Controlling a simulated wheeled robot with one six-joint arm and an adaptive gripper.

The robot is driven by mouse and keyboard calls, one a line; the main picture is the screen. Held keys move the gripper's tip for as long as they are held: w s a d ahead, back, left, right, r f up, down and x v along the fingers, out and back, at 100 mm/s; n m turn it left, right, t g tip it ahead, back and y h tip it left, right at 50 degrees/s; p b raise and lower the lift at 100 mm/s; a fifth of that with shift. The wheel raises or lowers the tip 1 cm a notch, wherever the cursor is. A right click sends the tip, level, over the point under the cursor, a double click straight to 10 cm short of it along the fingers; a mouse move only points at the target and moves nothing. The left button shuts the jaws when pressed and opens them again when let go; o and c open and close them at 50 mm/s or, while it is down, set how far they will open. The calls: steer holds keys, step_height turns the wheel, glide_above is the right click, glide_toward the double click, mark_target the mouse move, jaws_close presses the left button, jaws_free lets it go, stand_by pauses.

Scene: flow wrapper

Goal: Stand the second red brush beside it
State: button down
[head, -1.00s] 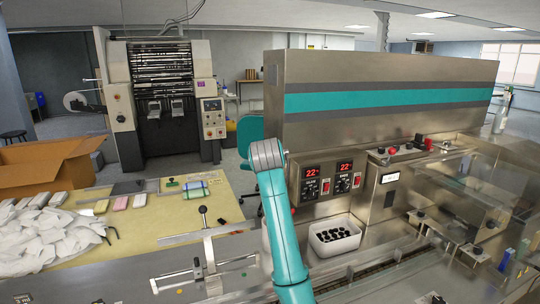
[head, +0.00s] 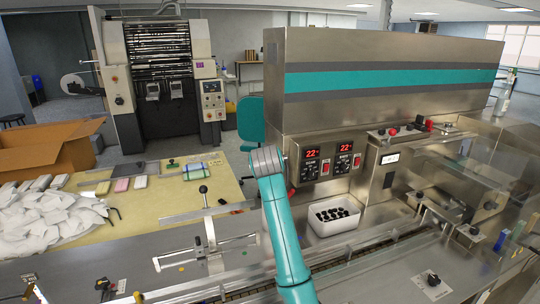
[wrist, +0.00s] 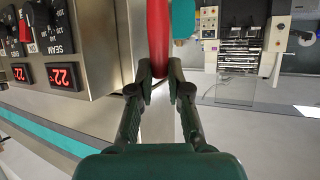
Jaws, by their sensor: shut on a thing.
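My gripper (wrist: 160,78) is shut on a long red piece in the wrist view, which I take to be the red brush (wrist: 158,35). It runs from the fingertips to the top edge of the picture, and its far end is out of frame. In the head view my arm hides the gripper; a small red bit (head: 291,193) shows beside the arm, possibly the same brush. I cannot make out another red brush standing in either view.
A steel wrapper housing (head: 390,105) with two red displays stands close by the arm. A white bin (head: 333,227) of dark pieces sits on the steel deck. Blue (head: 502,240) and green (head: 518,231) items are at far right. A teal chair (head: 250,118) stands behind.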

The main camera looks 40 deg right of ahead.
steer(key=shift+f, duration=1.6)
steer(key=c, duration=1)
jaws_free()
steer(key=shift+c, duration=0.2)
steer(key=v, duration=1.2)
steer(key=shift+a, duration=0.1)
